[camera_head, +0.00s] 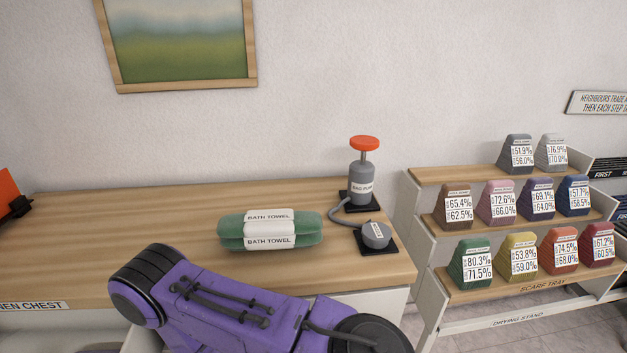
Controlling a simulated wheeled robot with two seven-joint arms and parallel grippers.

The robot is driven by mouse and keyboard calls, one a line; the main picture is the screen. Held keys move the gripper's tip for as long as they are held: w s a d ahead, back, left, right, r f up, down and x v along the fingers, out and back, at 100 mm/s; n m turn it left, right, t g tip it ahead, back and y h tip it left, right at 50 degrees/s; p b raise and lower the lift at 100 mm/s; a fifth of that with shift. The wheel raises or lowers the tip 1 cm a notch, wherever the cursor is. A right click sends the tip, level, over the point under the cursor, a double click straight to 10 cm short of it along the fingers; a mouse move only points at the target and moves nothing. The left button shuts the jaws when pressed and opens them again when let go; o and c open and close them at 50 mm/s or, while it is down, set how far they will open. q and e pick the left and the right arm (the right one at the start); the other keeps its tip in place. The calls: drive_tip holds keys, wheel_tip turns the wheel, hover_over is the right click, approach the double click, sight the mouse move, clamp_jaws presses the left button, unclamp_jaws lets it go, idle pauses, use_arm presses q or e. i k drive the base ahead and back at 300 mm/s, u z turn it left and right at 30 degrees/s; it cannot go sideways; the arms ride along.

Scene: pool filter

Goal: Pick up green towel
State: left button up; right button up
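The green towel (309,230) lies on the wooden chest top, slightly right of the middle of the top. It looks like two rolled or folded green layers, one above the other, each with a white "BATH TOWEL" band. A purple arm link of mine crosses in front of the chest, below the towel and apart from it. Neither of my grippers shows in this view.
A grey bag pump (362,186) with an orange knob stands right of the towel, its hose running to a round grey piece (376,235). Stepped shelves (520,292) with several coloured scarf blocks stand at the right.

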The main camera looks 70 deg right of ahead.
sight(253, 230)
drive_tip(key=z, duration=0.85)
drive_tip(key=k, duration=1.15)
drive_tip(key=z, duration=0.4)
drive_tip(key=i, duration=1.05)
drive_tip(key=z, duration=1.45)
drive_tip(key=k, duration=0.3)
